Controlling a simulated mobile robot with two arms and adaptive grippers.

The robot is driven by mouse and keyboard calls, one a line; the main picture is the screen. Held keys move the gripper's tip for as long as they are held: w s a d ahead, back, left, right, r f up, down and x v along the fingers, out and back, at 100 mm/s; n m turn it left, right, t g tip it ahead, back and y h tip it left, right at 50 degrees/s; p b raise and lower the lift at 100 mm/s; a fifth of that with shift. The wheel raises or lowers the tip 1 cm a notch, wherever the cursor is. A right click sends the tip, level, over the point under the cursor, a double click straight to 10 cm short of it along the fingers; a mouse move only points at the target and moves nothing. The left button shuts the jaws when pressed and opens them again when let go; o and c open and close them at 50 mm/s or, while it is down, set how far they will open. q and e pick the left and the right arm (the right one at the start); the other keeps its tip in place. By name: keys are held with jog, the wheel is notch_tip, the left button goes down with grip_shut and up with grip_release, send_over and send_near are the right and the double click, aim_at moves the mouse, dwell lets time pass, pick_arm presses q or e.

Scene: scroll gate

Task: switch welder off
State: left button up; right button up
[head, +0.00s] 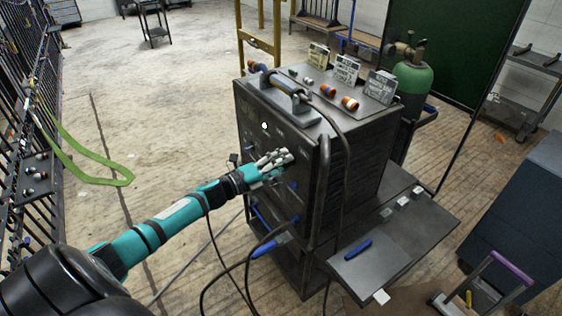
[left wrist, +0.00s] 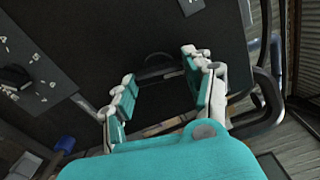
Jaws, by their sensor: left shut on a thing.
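The welder (head: 268,113) is a dark box-shaped machine standing on a cart, with a handle bar on top. My left gripper (head: 280,160) reaches in from the left to the welder's front panel. Its teal and white fingers hide the part of the panel behind them. In the left wrist view the fingers of my left gripper (left wrist: 157,66) are spread around a dark rounded part (left wrist: 158,62) on the panel and are shut on it. I cannot tell for sure whether this part is the power switch. My right gripper is not in view.
A green gas cylinder (head: 413,82) stands behind the welder. A cart shelf (head: 395,245) with a blue-handled tool juts out to the right. Cables hang below my left arm. A black fence (head: 15,100) lines the left.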

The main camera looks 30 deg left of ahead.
pick_arm(q)
jog(key=n+p, duration=0.3)
jog(key=n, duration=0.7)
jog(key=shift+n, duration=0.4)
dwell(0.4)
jog(key=o, duration=1.2)
jog(key=v, duration=1.2)
jog(key=shift+a, duration=0.1)
jog(key=shift+f, duration=0.1)
